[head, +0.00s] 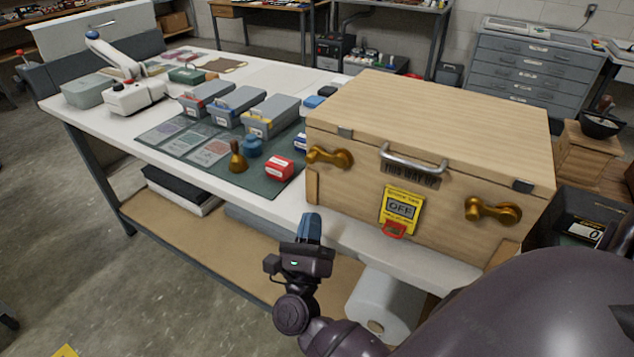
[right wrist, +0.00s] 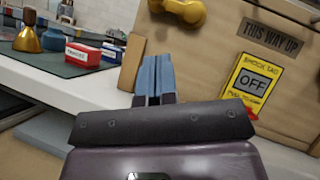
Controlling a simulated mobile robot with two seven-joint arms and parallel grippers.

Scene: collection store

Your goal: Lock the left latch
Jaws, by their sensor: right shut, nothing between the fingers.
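A large wooden crate (head: 425,125) stands on the white table with its lid down. The left latch (head: 330,157), a brass double-knobbed piece, lies roughly level on the crate's front; part of it shows at the top of the right wrist view (right wrist: 183,9). A similar right latch (head: 492,210) lies roughly level on the other side. My right gripper (head: 312,220) is shut and empty, with blue fingertips, below and in front of the left latch, not touching it. In the right wrist view its fingers (right wrist: 155,75) point toward the crate's front. My left gripper is not in view.
A metal handle (head: 413,161) and a yellow "OFF" shock tag (head: 400,207) are on the crate's front between the latches. A brass bell (head: 237,158) and a red-and-white box (head: 279,168) stand on the green mat left of the crate. A paper roll (head: 385,305) is below the table.

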